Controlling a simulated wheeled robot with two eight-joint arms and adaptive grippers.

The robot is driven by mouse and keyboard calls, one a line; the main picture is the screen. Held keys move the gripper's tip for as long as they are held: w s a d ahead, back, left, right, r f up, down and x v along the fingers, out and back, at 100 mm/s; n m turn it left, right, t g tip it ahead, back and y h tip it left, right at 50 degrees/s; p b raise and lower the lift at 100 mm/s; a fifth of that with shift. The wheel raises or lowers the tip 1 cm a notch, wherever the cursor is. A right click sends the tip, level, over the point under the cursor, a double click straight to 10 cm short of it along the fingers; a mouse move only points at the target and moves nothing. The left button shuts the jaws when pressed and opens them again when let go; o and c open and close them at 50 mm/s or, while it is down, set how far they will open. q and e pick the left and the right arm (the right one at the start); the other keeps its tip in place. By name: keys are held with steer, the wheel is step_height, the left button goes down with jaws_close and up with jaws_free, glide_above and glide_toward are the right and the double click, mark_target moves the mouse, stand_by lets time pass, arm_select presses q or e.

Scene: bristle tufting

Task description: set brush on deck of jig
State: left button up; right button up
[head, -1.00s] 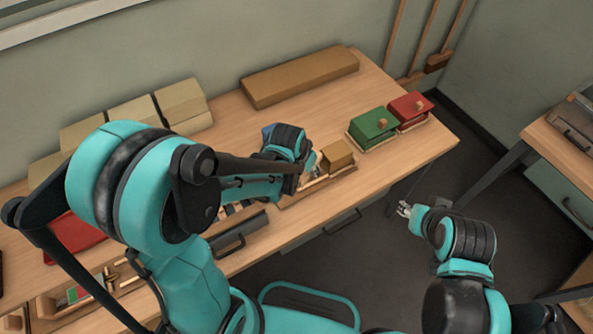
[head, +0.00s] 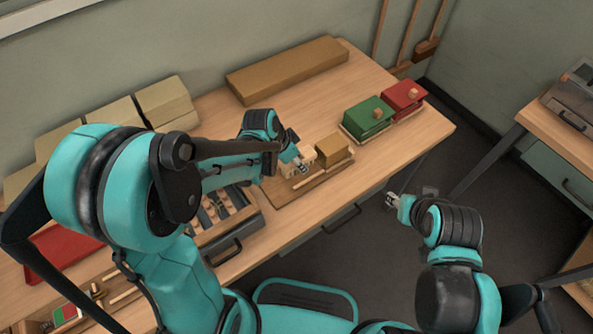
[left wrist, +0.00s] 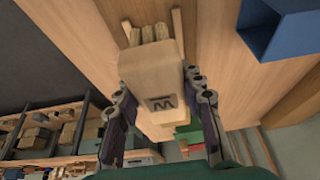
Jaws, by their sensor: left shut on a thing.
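The brush is a pale wooden block (left wrist: 150,78) with a dark mark on its face and several tufts at its far end, in the left wrist view. My left gripper (left wrist: 160,115) has a finger on each side of the block and is shut on it. In the head view my left gripper (head: 303,166) is low over the jig, a flat wooden board (head: 281,198) on the bench. Whether the brush touches the deck cannot be told. My right gripper (head: 392,200) hangs off the bench's front; its fingers are too small to judge.
A tan block (head: 335,150) stands at the jig's right end. Green (head: 367,117) and red (head: 404,97) boxes stand farther right. A long cardboard box (head: 288,70) lies at the back. A compartment tray (head: 228,215) sits left of the jig. A blue holder (left wrist: 285,28) shows in the wrist view.

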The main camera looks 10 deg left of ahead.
mark_target(296, 176)
arm_select(q)
step_height(296, 176, down, 4)
steer(key=shift+a+f+b, duration=0.15)
steer(key=shift+b, duration=0.95)
steer(key=shift+f+b, duration=0.5)
steer(key=shift+b, duration=0.05)
steer(key=shift+s, duration=0.1)
steer(key=o, duration=1.1)
steer(key=shift+o, duration=1.1)
